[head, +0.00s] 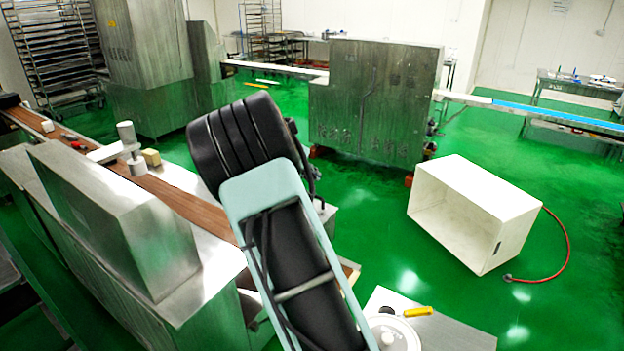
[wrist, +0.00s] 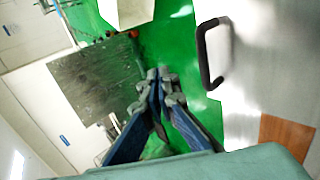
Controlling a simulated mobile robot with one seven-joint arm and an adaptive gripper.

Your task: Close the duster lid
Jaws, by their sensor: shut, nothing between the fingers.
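A bright metal panel (wrist: 250,90) with a black bar handle (wrist: 207,55) fills the right side of the wrist view. It looks like the duster lid, but I cannot tell how far open it stands. My gripper (wrist: 163,82) is shut and empty, pointing up the picture. Its fingertips appear left of the handle and a little below it, apart from it. In the head view my arm covers the middle, and neither my gripper nor the handle can be made out. A steel housing (head: 110,215) stands along the belt at the left.
A brown conveyor belt (head: 178,195) runs along the left machine, carrying small blocks. A steel cabinet (head: 372,100) stands at the back. A white open box (head: 475,210) with a red hose lies on the green floor. A round white lid (head: 395,333) and yellow-handled tool (head: 418,311) are in front.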

